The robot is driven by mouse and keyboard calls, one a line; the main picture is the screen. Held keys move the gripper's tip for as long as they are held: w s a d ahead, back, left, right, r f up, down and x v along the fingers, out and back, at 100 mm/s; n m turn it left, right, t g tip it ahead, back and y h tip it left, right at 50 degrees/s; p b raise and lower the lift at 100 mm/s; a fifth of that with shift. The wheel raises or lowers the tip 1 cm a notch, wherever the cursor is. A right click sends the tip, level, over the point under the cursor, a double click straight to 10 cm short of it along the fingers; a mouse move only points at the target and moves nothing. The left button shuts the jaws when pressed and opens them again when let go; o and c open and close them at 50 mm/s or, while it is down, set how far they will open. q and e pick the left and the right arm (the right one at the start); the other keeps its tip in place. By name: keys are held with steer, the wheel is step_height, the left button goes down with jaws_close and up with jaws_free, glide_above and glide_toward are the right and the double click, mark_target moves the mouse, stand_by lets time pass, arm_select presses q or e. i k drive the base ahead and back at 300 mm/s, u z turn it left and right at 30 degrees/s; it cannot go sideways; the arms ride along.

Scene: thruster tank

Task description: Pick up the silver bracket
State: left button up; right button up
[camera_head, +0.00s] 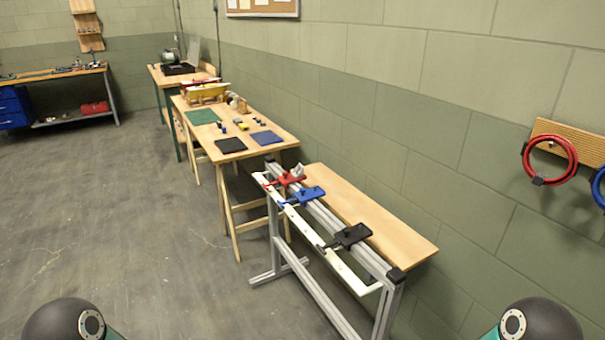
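A small silver-grey piece (298,171), which may be the silver bracket, shows at the far end of the metal rail stand (330,221), right by a red clamp-like part (285,180). It is too small to tell its exact shape or whether it touches the red part. A blue part (306,195) and a black part (349,237) sit farther along the rail toward me. Neither of my grippers shows; only dark rounded joints of my two arms are at the bottom left and bottom right.
A wooden board (385,220) lies beside the rail along the block wall. Beyond it a wooden table (255,150) carries green, black and blue mats and small parts. A red cable coil (550,160) hangs at right. The floor (140,220) at left is clear.

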mark_target(300, 168)
steer(key=u, duration=0.5)
steer(key=k, duration=1.25)
steer(key=u, duration=0.9)
steer(key=i, duration=2.65)
steer(key=z, duration=0.3)
steer(key=i, duration=1.35)
steer(key=z, duration=1.45)
steer(key=i, duration=1.2)
steer(key=z, duration=0.7)
